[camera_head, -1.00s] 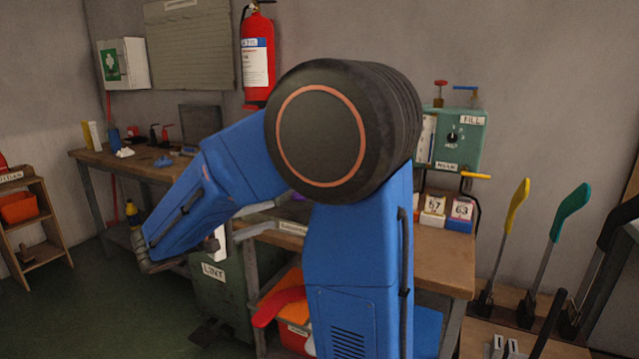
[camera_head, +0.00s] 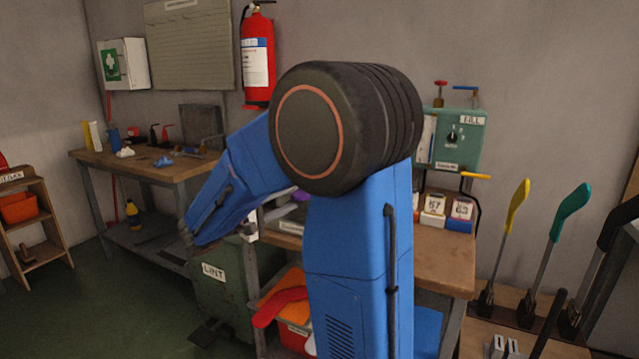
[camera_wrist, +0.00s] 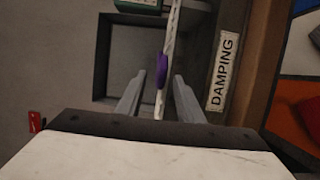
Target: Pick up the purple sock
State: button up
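A small purple piece (camera_head: 300,196), likely the purple sock, shows in the head view on the bench behind my arm, mostly hidden. In the wrist view a narrow purple shape (camera_wrist: 162,66) hangs or lies along a thin pale strip (camera_wrist: 171,32), in line with the gap between my fingers. My gripper (camera_wrist: 160,82) has its two grey fingers apart, with space on both sides of the purple shape. I cannot tell whether the purple shape is between the fingertips or just beyond them.
Red and orange cloths (camera_head: 285,300) lie in a bin below the bench (camera_head: 448,262). A green LINT bin (camera_head: 222,285) stands left of it. Yellow (camera_head: 517,205) and teal (camera_head: 570,210) forms stand at right.

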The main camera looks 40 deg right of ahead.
jog(key=shift+w+d+f, duration=0.1)
jog(key=shift+d, duration=1.6)
jog(key=shift+d+f, duration=0.1)
jog(key=shift+d, duration=1.6)
jog(key=shift+c, duration=0.3)
grip_shut()
